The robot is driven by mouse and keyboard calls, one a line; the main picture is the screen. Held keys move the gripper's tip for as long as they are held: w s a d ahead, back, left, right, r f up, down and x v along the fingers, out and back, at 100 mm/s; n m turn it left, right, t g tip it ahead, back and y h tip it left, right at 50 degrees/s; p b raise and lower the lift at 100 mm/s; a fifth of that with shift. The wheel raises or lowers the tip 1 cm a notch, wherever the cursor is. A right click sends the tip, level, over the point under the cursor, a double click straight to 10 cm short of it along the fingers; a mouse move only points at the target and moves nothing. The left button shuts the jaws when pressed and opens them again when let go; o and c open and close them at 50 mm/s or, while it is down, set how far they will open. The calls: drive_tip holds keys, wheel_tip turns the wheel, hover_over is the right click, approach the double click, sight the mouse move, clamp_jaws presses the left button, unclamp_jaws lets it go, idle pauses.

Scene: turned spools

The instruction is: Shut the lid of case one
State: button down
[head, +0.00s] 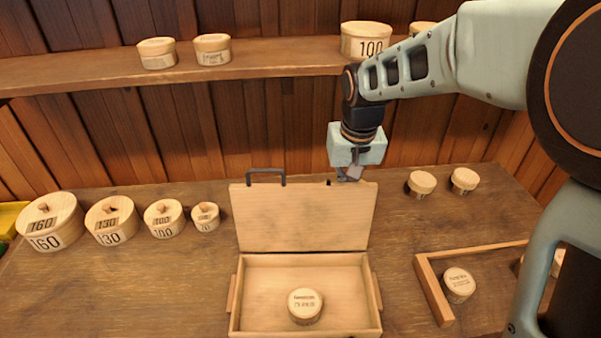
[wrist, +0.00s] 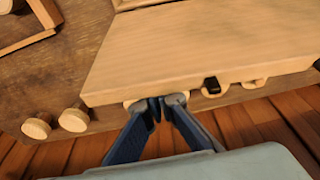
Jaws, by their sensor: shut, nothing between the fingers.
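Case one (head: 234,318) is a wooden box that stands open on the bench in the head view. Its lid (head: 305,222) stands raised at the back edge, with a dark handle (head: 265,172) at its top left. One round wooden spool (head: 304,306) lies inside the case. My gripper (head: 350,178) is at the lid's top edge, right of its middle. In the wrist view my gripper (wrist: 160,98) is shut and empty, with its fingertips at the edge of the lid (wrist: 200,55). I cannot tell whether they touch it.
Lidded round boxes marked 160 (head: 50,232), 130 (head: 112,228) and 100 (head: 163,220) stand to the left with a smaller one. A wooden corner frame (head: 433,290) and small spools (head: 422,183) are at the right. A shelf (head: 270,58) runs above the bench.

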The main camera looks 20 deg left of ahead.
drive_tip(key=shift+s+d+b, duration=0.25)
drive_tip(key=shift+s+d, duration=0.05)
drive_tip(key=shift+s, duration=0.55)
drive_tip(key=shift+s+d+b, duration=0.2)
drive_tip(key=shift+s+d, duration=0.15)
drive_tip(key=shift+s, duration=0.5)
drive_tip(key=shift+s+d+b, duration=0.25)
drive_tip(key=shift+s+d, duration=0.05)
drive_tip(key=shift+s, duration=0.55)
wheel_tip(320, 180, up, 8)
drive_tip(key=p, duration=0.6)
hover_over(345, 219)
drive_tip(key=shift+s+d, duration=0.2)
drive_tip(key=shift+s, duration=0.25)
drive_tip(key=shift+d, duration=0.1)
